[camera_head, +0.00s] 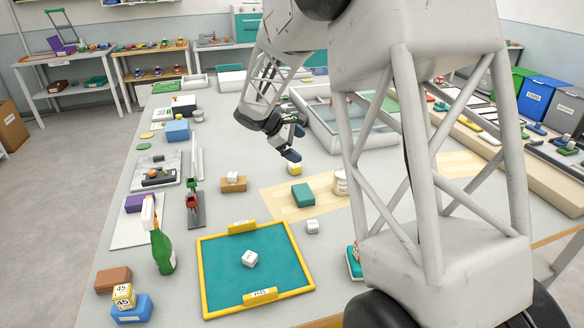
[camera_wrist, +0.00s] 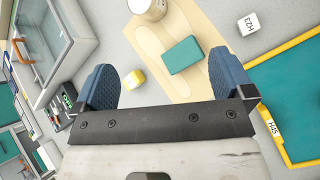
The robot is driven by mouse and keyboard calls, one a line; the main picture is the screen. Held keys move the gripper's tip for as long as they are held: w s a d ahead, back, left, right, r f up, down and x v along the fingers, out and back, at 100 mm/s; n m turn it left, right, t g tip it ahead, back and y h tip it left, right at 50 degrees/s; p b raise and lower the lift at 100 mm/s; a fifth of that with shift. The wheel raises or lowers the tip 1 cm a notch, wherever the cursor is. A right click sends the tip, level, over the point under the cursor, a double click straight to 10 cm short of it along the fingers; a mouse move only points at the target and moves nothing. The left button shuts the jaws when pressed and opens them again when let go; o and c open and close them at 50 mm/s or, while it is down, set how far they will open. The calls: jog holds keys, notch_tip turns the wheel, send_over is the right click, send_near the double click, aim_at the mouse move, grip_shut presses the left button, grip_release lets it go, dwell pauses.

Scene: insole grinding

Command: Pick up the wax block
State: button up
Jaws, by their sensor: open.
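No readable label marks any piece as the wax block. A small yellow block with a pale top (camera_head: 295,168) lies on the grey table just below my gripper (camera_head: 291,145); it also shows in the wrist view (camera_wrist: 135,79), nearer the left finger. A teal block (camera_head: 303,194) lies on a tan strip (camera_head: 275,206) and shows in the wrist view (camera_wrist: 182,55), nearer the right finger. My gripper (camera_wrist: 163,82) is open and empty, its blue pads spread wide above the table. Both blocks are apart from the fingers.
A yellow-framed teal mat (camera_head: 220,285) holds a white cube (camera_head: 250,258). A white tub (camera_head: 341,184) and another white cube (camera_head: 312,226) are near the strip. A clear-sided tray (camera_head: 318,140) stands behind. A green bottle (camera_head: 162,250) stands at left.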

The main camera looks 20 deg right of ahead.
aim_at(289, 164)
jog(key=w+f+n+h, duration=0.1)
jog(key=w+f+n, duration=0.1)
jog(key=w+f, duration=0.4)
jog(key=w+f+n+t+h, duration=0.1)
jog(key=w+f+n+h, duration=0.1)
jog(key=w+f, duration=0.5)
jog(key=w+f+n+h, duration=0.1)
jog(key=w+f+n, duration=0.2)
jog(key=w+f, duration=0.4)
jog(key=shift+w+a+f+t+h, duration=0.1)
jog(key=shift+w+a+t+h, duration=0.1)
jog(key=shift+w+t+h, duration=0.35)
jog(key=shift+w, duration=0.15)
jog(key=shift+y+x, duration=0.25)
jog(key=shift+x, duration=1.05)
jog(key=shift+d+f, duration=0.1)
jog(key=shift+x, duration=2.45)
jog(key=shift+c, duration=0.2)
